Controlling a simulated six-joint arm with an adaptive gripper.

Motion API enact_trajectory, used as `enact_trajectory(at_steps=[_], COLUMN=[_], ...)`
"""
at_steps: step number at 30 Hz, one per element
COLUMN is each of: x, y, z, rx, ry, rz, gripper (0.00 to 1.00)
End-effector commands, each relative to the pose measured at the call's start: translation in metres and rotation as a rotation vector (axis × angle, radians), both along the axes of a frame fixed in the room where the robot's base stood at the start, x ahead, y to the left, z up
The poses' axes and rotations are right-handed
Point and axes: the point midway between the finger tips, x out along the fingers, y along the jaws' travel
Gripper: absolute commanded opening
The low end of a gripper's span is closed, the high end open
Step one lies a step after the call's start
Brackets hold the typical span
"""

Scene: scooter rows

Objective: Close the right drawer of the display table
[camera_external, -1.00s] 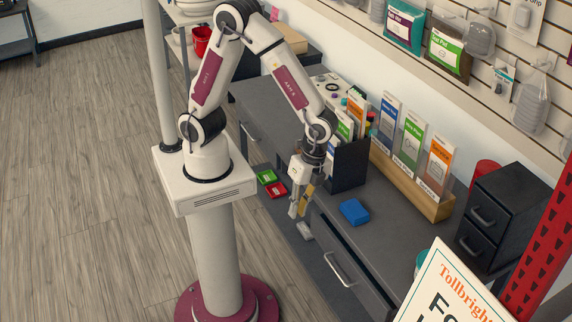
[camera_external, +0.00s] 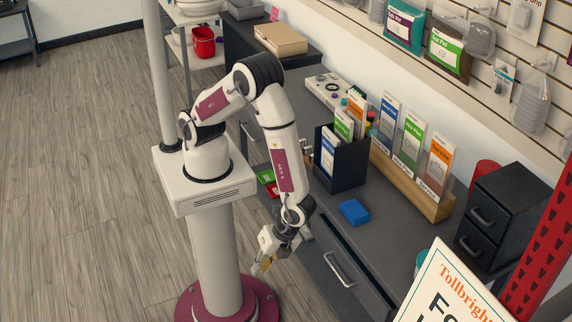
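The grey display table (camera_external: 388,238) runs from upper left to lower right. Its right drawer (camera_external: 352,285) shows a grey front with a silver bar handle (camera_external: 340,268).
A blue box (camera_external: 354,211) lies on the tabletop by a black brochure holder (camera_external: 343,167). Red (camera_external: 272,190) and green (camera_external: 266,176) trays lie lower at the table's front. A sign (camera_external: 455,290) blocks the lower right. Open floor lies left.

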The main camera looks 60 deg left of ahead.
Motion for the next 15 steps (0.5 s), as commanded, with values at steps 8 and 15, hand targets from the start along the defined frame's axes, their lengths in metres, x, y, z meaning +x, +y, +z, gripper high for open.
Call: enact_trajectory(at_steps=[8, 15], x=[-0.033, -0.046], y=[-0.025, -0.043], z=[-0.071, -0.135], rx=[-0.049, -0.119], ry=[-0.041, -0.131], rz=[0.021, 0.05], gripper=[0.15, 0.15])
